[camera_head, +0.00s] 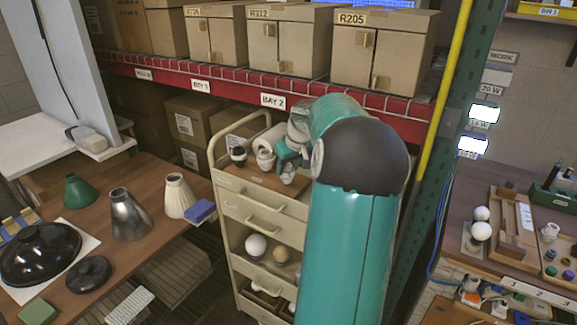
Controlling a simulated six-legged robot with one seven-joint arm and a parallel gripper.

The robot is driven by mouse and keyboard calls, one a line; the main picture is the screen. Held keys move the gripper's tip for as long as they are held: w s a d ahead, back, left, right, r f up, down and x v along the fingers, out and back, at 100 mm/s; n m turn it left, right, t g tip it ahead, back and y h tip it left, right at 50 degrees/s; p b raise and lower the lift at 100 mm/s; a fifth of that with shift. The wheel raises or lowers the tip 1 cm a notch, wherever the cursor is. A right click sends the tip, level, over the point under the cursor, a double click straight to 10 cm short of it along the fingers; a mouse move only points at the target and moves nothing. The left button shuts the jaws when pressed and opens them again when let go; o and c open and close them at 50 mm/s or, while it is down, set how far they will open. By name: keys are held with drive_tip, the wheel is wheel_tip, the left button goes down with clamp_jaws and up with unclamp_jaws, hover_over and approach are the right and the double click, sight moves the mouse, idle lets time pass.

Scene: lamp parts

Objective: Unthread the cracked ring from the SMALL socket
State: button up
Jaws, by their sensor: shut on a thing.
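A wooden board on top of the cream drawer cart holds a row of small lamp sockets. The left socket (238,156) is white with a dark part. The middle socket (265,158) is pale. A right-hand socket (288,174) is whitish and sits directly under my gripper (287,164). My gripper is shut on a whitish part at the top of this right-hand socket. The jaws are tiny here and partly hidden by my arm. I cannot make out the cracked ring, its crack, or which socket is the small one.
The cream cart (235,195) stands between a left table with lamp shades (129,215) and a right workbench (465,240). A red shelf edge (240,88) with cardboard boxes is behind and above. A green post (440,150) stands right of my arm.

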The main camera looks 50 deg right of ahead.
drive_tip(key=o, duration=0.4)
drive_tip(key=shift+c, duration=0.2)
drive_tip(key=c, duration=0.5)
drive_tip(key=n+y, duration=0.1)
drive_tip(key=n, duration=0.2)
drive_tip(key=shift+d, duration=0.2)
drive_tip(key=n+y, duration=0.1)
drive_tip(key=n, duration=0.3)
drive_tip(key=shift+r+y, duration=0.1)
drive_tip(key=shift+y, duration=0.3)
drive_tip(key=shift+d+n, duration=0.1)
drive_tip(key=shift+n, duration=0.2)
drive_tip(key=n, duration=0.2)
drive_tip(key=n+y, duration=0.1)
drive_tip(key=n, duration=0.1)
drive_tip(key=shift+w+d+g+y, duration=0.1)
drive_tip(key=shift+d+g+y, duration=0.05)
drive_tip(key=shift+g+y, duration=0.2)
drive_tip(key=shift+r+n+g+y, duration=0.1)
drive_tip(key=shift+n+g+y, duration=0.2)
drive_tip(key=shift+n, duration=0.8)
